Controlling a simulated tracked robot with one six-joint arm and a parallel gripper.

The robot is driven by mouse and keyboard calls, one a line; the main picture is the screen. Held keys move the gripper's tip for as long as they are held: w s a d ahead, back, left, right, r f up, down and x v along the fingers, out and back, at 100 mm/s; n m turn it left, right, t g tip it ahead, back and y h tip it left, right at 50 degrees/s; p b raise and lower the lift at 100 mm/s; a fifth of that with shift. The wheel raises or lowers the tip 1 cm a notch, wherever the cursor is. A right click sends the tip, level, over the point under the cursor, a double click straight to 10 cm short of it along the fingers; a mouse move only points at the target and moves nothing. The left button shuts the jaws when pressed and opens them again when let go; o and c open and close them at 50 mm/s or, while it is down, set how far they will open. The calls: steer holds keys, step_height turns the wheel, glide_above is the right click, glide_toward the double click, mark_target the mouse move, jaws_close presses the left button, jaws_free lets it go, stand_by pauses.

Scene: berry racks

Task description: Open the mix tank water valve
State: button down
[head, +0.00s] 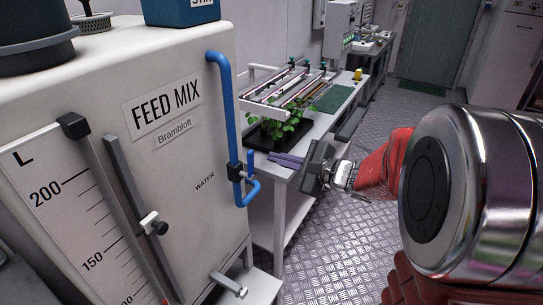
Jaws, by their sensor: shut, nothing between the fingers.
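The white mix tank (185,135) labelled FEED MIX fills the left of the head view. A blue water pipe (229,100) runs down its right side, beside the word WATER. The water valve (236,172) is a dark block low on this pipe. A short blue upright piece (250,162), apparently its handle, stands just right of the block; I cannot tell the valve's setting. My gripper (271,157) is shut and empty. Its fingers point left toward the valve, with their tips a little right of the blue upright piece and seemingly apart from it.
A white bench (318,124) behind my gripper holds a leafy plant (279,128) in a black tray and a rack of tubes (290,88). The tank front carries a level scale (75,215) and a metal outlet (229,284). The metal floor (385,110) beyond is clear.

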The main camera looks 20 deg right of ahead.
steer(key=s+d, duration=0.2)
steer(key=s, duration=0.4)
steer(key=shift+d, duration=0.35)
steer(key=shift+s, duration=0.1)
steer(key=s+a+f+n+g+h, duration=0.1)
steer(key=s+a+f+n+g, duration=0.3)
steer(key=s, duration=0.3)
steer(key=s+a+f+n+g+h, duration=0.1)
steer(key=s+f+n+g+h, duration=0.1)
steer(key=s+f+n+g, duration=0.45)
steer(key=s+a+r+n+t+h, duration=0.2)
steer(key=s+r+n+t+h, duration=0.1)
steer(key=s+r+n, duration=0.4)
step_height(320, 180, up, 3)
steer(key=n+h, duration=0.1)
steer(key=n, duration=0.2)
steer(key=shift+s+a+f+h, duration=0.15)
steer(key=shift+s+a+h, duration=0.1)
steer(key=shift+h, duration=0.15)
